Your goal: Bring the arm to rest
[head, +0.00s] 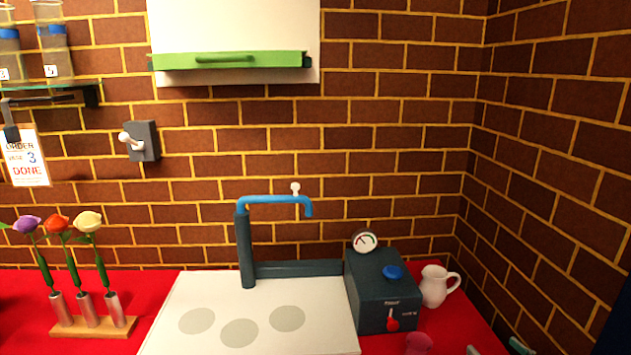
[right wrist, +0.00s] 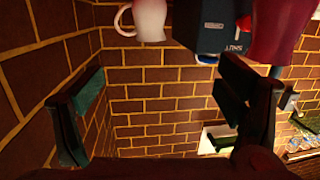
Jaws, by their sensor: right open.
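My right gripper (right wrist: 160,112) is open in the right wrist view, with its two dark green fingers wide apart and only brick wall showing between them. That view is upside down. In the head view only what looks like a fingertip of it (head: 520,346) shows at the bottom right edge. A white jug (head: 437,286) stands at the back right; it also shows at the top of the right wrist view (right wrist: 149,20), apart from the fingers. A pink cup-like thing (head: 418,343) is partly cut off at the bottom edge. My left gripper is not in view.
A dark machine (head: 378,292) with a gauge, blue button and red knob stands beside the jug. A blue tap (head: 270,200) rises over a white board (head: 200,335) with grey discs. Three flowers stand in a wooden rack (head: 75,329) at left. Brick walls close the back and right.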

